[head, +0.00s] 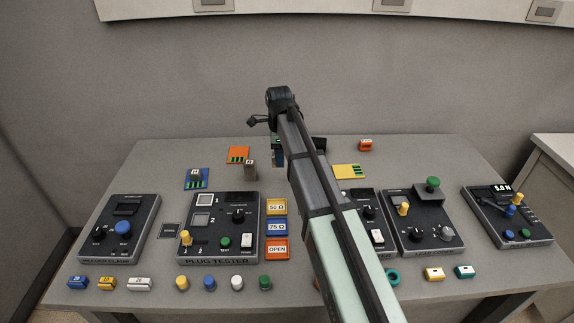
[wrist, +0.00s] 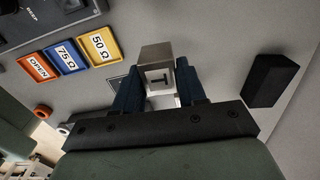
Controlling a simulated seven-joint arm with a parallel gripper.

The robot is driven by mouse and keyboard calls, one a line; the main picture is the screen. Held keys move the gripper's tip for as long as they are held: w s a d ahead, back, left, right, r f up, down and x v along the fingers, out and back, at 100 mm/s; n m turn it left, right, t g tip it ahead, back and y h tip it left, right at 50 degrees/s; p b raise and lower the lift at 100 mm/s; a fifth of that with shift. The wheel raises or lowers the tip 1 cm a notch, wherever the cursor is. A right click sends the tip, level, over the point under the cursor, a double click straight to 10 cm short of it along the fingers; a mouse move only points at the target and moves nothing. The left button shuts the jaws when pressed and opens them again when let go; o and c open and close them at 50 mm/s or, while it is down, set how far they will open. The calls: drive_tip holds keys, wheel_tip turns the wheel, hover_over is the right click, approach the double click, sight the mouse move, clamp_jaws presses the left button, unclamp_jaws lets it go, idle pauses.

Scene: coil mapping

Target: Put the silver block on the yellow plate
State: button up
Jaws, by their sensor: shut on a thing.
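My gripper (wrist: 161,72) is shut on the silver block (wrist: 154,53) in the wrist view. One blue finger lies on each side of it, and a white face with a dark mark shows. The yellow plate (head: 348,171), with green stripes, lies right of my arm on the table. Its top looks bare where it shows. The plate is not seen in the wrist view.
A dark labelled block sits on the blue plate (head: 188,184). A small orange block (head: 366,145) lies beyond the yellow plate. Tester panels (head: 218,228) fill the nearer table.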

sight(350, 171)
drive_tip(key=w+d+r+m, duration=0.1)
drive_tip(key=w+d+m, duration=0.15)
drive_tip(key=d, duration=1.05)
drive_tip(key=w+d+r+m, duration=0.1)
drive_tip(key=w+d, duration=0.2)
drive_tip(key=d, duration=1)
drive_tip(key=shift+w+f+n, duration=0.1)
drive_tip(key=shift+f+n, duration=0.6)
drive_tip(key=shift+f, duration=1)
drive_tip(key=shift+w+f+n, duration=0.1)
drive_tip(key=shift+f+n, duration=0.65)
drive_tip(key=shift+f, duration=1)
drive_tip(key=shift+w+f+n, duration=0.1)
drive_tip(key=shift+f+n, duration=0.6)
drive_tip(key=shift+f, duration=1)
drive_tip(key=o, duration=1.1)
drive_tip(key=shift+f, duration=0.1)
drive_tip(key=shift+o, duration=0.2)
wheel_tip(350, 171, up, 12)
